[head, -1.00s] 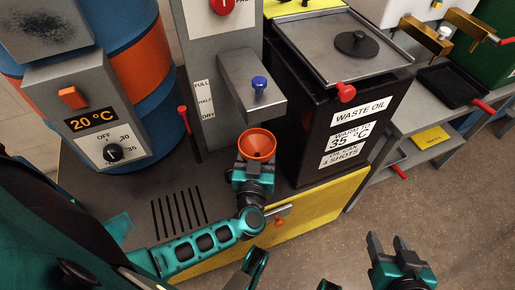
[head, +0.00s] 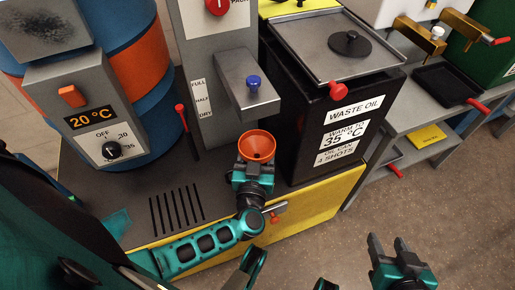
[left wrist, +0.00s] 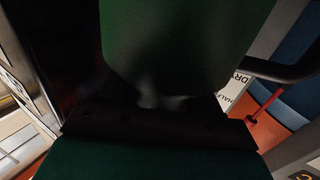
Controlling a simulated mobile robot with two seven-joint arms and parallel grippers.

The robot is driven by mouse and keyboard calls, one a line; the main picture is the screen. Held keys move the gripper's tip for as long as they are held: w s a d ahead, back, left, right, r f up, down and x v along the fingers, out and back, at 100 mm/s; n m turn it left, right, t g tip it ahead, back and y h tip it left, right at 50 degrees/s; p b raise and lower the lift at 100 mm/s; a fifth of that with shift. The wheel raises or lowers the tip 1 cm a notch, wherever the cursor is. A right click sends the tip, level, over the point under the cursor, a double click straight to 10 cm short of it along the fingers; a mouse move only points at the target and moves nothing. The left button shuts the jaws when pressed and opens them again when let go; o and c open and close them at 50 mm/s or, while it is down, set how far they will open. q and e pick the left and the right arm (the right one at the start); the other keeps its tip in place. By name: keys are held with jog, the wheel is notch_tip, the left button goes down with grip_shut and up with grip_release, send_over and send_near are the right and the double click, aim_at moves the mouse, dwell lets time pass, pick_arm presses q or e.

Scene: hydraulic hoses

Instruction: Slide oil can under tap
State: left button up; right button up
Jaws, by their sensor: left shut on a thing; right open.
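In the head view, an orange funnel (head: 256,146), which I take for the top of the oil can, stands over the bench top, in front of the grey tap block (head: 248,98) with its blue knob. My left gripper (head: 252,172) is shut on the can just below the funnel and hides most of its body. In the left wrist view, a dark green surface (left wrist: 180,40) with a black part below fills the middle; I cannot tell if it is the can. My right gripper (head: 389,243) is open and empty over the floor, at lower right.
The black waste oil box (head: 310,125) stands close right of the funnel. A drum (head: 140,70) and a control box reading 20 °C (head: 85,110) are at left. A slotted grating (head: 176,209) lies left of my left gripper. The floor at right is clear.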

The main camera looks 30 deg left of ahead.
jog(key=shift+d+f, duration=0.1)
jog(key=shift+f, duration=0.05)
pick_arm(q)
jog(key=o, duration=1.1)
jog(key=shift+o, duration=1)
pick_arm(e)
jog(key=shift+a+r, duration=0.2)
jog(key=shift+r, duration=0.05)
